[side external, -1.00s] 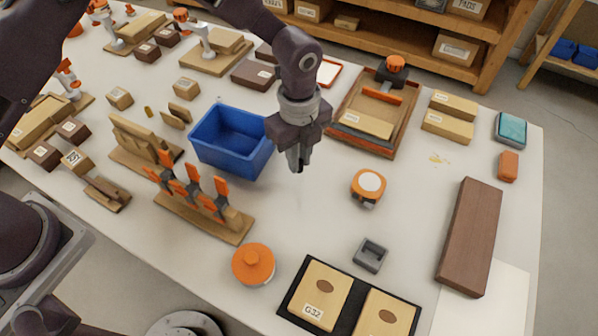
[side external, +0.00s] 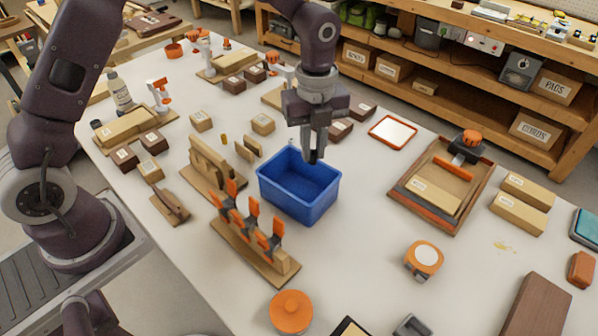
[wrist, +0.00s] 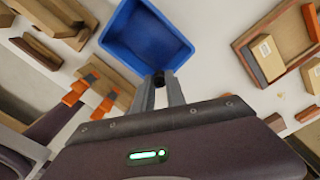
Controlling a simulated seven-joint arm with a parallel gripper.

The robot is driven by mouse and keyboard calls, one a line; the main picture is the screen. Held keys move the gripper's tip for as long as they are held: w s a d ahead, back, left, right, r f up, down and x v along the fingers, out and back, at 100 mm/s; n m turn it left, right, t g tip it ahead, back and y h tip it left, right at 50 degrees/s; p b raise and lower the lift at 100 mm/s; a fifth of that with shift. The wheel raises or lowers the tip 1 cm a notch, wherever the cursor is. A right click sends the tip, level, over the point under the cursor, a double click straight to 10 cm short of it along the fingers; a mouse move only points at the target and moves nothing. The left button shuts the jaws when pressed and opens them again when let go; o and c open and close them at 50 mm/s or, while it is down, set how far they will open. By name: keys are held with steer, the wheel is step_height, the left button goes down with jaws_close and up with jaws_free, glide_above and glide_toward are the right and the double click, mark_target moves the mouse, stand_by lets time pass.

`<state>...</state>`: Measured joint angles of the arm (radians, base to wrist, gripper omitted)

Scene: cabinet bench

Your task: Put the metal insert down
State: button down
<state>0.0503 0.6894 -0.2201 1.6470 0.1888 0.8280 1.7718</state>
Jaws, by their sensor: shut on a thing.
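My gripper (side external: 312,157) points down at the rim of the blue bin (side external: 290,203), on its far side in the side view. Its fingers are shut on a small dark piece, the metal insert (wrist: 158,79), seen between the fingertips in the wrist view. The fingers hide most of it, and it is only a dark spot in the side view. In the wrist view the fingertips (wrist: 160,84) overlap the edge of the blue bin (wrist: 115,42). The visible inside of the bin looks empty.
A wooden rack with orange clamps (side external: 250,250) stands in front of the bin. An orange round container (side external: 291,311) and an orange-and-white round device (side external: 424,258) stand nearby. A wooden tray (side external: 402,205) lies to the right. White table between bin and tray is clear.

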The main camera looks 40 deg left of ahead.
glide_above(293, 187)
steer(key=s+d, duration=0.2)
steer(key=s, duration=0.1)
steer(key=f, duration=1.5)
steer(key=shift+w+d, duration=0.2)
steer(key=shift+d, duration=0.05)
steer(key=shift+f, duration=0.1)
steer(key=c, duration=1.4)
jaws_free()
steer(key=shift+o, duration=0.2)
step_height(293, 187, up, 12)
steer(key=shift+r, duration=0.25)
